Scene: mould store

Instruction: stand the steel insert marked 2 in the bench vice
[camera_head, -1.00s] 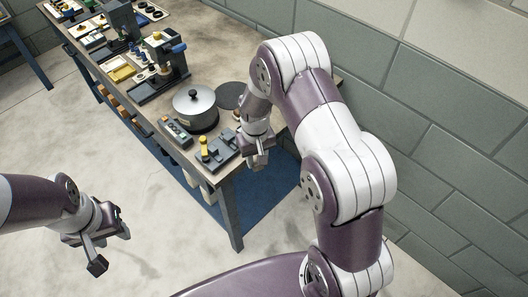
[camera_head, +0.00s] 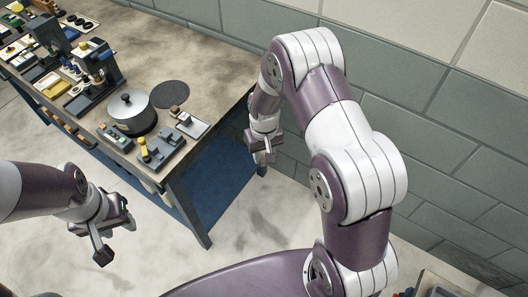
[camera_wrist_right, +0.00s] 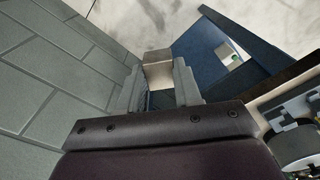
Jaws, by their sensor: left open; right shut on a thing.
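My right gripper (camera_head: 262,155) is beyond the bench's right end, over the floor, near the wall. In the right wrist view its fingers (camera_wrist_right: 159,88) are shut on a plain pale metal block, the steel insert (camera_wrist_right: 158,68). I cannot read a mark on it. In the head view only a small dark end of the held piece shows below the fingers. My left gripper (camera_head: 116,240) is open and empty over the floor at the lower left, away from the bench. I cannot pick out the bench vice with certainty.
The bench (camera_head: 205,60) holds a lidded steel pot (camera_head: 131,112), a dark round disc (camera_head: 171,94), a grey fixture with yellow parts (camera_head: 161,151) and several tools at the far left. The block wall (camera_head: 440,130) is close on the right. A cluttered surface (camera_head: 432,284) shows at the bottom right.

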